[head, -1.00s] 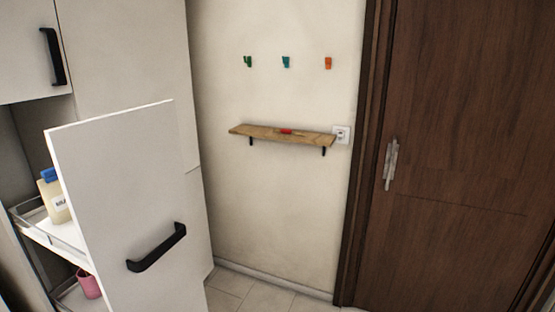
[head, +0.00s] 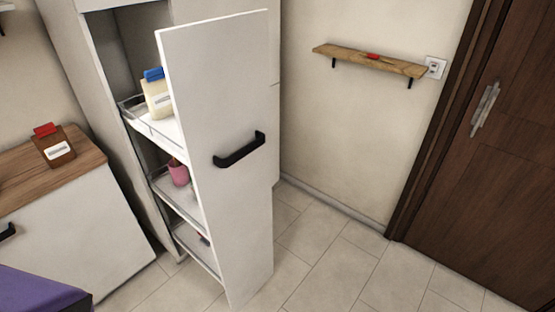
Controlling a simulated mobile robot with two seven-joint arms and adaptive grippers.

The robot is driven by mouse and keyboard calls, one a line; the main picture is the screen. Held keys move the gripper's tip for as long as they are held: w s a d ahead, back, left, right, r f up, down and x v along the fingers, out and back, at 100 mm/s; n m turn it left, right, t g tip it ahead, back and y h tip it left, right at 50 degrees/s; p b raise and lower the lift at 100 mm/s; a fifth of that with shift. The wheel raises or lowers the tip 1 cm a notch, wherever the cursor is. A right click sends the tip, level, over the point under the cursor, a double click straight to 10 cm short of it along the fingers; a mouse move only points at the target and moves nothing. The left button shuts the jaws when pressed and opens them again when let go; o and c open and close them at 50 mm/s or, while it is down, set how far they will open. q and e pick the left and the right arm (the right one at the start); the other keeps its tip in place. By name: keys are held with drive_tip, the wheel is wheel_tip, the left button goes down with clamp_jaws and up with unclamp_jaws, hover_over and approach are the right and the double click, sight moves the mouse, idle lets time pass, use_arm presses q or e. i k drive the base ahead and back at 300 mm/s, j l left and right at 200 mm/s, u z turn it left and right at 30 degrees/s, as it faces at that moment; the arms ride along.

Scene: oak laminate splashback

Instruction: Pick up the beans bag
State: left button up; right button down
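A brown bag with a red clip and a white label (head: 55,147) stands on the wooden counter at the left. A cream bag with a blue clip (head: 158,98) stands on the top shelf of the pulled-out larder unit, partly hidden by its front panel. The labels are too small to read now, so I cannot tell for sure which is the beans bag. Neither of my grippers is in view.
The tall white front panel (head: 222,170) of the pull-out stands out into the room. A pink cup (head: 178,172) is on its middle shelf. A wooden wall shelf (head: 369,62) and brown door (head: 480,170) are at the right. The tiled floor (head: 315,255) is clear.

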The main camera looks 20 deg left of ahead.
sight(56, 148)
drive_tip(key=u, duration=2.05)
drive_tip(key=i+j, duration=0.5)
